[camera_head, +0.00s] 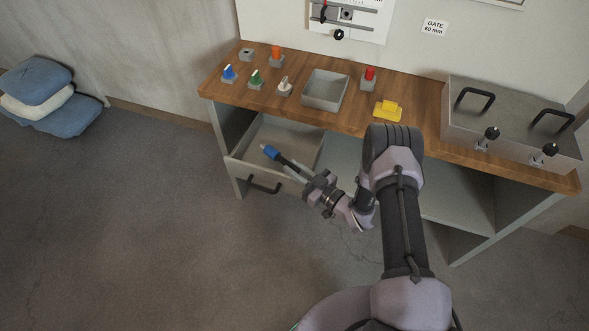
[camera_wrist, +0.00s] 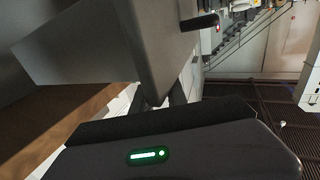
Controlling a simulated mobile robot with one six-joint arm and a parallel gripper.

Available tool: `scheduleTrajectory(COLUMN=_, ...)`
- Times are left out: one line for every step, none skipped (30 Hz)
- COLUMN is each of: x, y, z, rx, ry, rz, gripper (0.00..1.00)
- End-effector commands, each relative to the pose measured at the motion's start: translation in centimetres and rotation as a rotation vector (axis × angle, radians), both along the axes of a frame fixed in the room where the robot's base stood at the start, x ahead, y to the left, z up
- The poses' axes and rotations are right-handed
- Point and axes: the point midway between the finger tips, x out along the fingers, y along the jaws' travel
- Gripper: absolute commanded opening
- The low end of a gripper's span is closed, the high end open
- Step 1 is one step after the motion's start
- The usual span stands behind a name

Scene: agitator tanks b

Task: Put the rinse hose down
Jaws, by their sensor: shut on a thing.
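The rinse hose shows in the head view as a thin wand with a blue tip (camera_head: 270,152) and a dark stem. My gripper (camera_head: 313,184) is shut on its lower right part. The wand points up and left, with its tip over the open drawer (camera_head: 240,167) in the picture. I cannot tell its height above the drawer or whether it touches the rim. In the wrist view my gripper is dark and the grey drawer front (camera_wrist: 168,45) fills the upper middle. The hose is not clear there.
The wooden bench top (camera_head: 330,118) holds several coloured knobs, a grey tray (camera_head: 325,90), a yellow block (camera_head: 388,110) and a lidded metal box (camera_head: 510,118). The drawer's black handle (camera_head: 264,187) juts out in front. Cushions (camera_head: 42,95) lie far left. The left floor is clear.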

Motion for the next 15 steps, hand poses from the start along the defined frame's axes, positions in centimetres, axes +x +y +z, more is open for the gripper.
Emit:
scheduleTrajectory(x=-0.09, y=-0.02, z=-0.51, rx=0.0, ry=0.006, rz=-0.002, gripper=0.0)
scheduleTrajectory(x=-0.09, y=-0.02, z=-0.59, rx=0.0, ry=0.006, rz=-0.002, gripper=0.0)
scheduleTrajectory(x=-0.11, y=-0.02, z=-0.57, rx=0.0, ry=0.007, rz=-0.002, gripper=0.0)
scheduleTrajectory(x=-0.13, y=-0.02, z=-0.55, rx=-0.001, ry=0.008, rz=-0.002, gripper=0.0)
scheduleTrajectory(x=-0.14, y=-0.03, z=-0.58, rx=-0.001, ry=0.009, rz=-0.003, gripper=0.22)
scheduleTrajectory(x=-0.16, y=-0.03, z=-0.61, rx=0.0, ry=0.01, rz=-0.003, gripper=0.3)
scheduleTrajectory(x=-0.16, y=-0.03, z=-0.63, rx=-0.001, ry=0.011, rz=-0.003, gripper=0.36)
scheduleTrajectory(x=-0.18, y=-0.03, z=-0.65, rx=0.0, ry=0.011, rz=-0.003, gripper=0.4)
scheduleTrajectory(x=-0.19, y=-0.02, z=-0.68, rx=-0.001, ry=0.012, rz=-0.003, gripper=0.4)
scheduleTrajectory(x=-0.2, y=-0.01, z=-0.7, rx=-0.001, ry=0.012, rz=-0.003, gripper=0.4)
scheduleTrajectory(x=-0.21, y=0.0, z=-0.71, rx=-0.001, ry=0.013, rz=-0.003, gripper=0.4)
scheduleTrajectory(x=-0.22, y=0.01, z=-0.74, rx=-0.001, ry=0.013, rz=-0.003, gripper=0.4)
scheduleTrajectory(x=-0.23, y=0.01, z=-0.75, rx=-0.001, ry=0.013, rz=-0.003, gripper=0.4)
scheduleTrajectory(x=-0.23, y=0.02, z=-0.77, rx=-0.001, ry=0.013, rz=-0.003, gripper=0.4)
scheduleTrajectory(x=-0.24, y=0.03, z=-0.79, rx=-0.001, ry=0.013, rz=-0.003, gripper=0.4)
